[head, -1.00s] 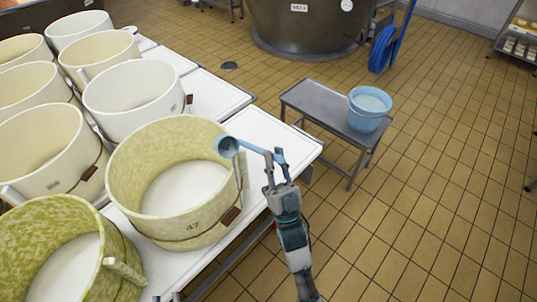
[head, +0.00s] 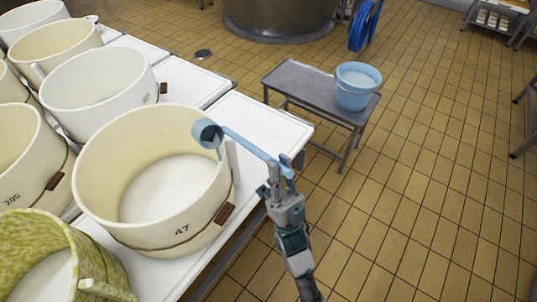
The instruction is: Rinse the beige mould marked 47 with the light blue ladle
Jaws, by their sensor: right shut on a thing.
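The beige mould marked 47 (head: 180,232) stands upright on the white table, with a pale white surface inside. Its wall looks plain cream. My right gripper (head: 281,182) is shut on the handle end of the light blue ladle (head: 248,146), to the right of the mould. The ladle's bowl (head: 207,133) is over the inside of the mould near its right rim, tipped on its side. A thin pale streak shows under the bowl; it looks like falling water. My left gripper is not in view.
A light blue bucket (head: 357,88) with pale liquid stands on a grey metal bench (head: 305,86). A green-mottled mould (head: 60,235) stands close in front at left; several cream moulds fill the table (head: 262,121) behind.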

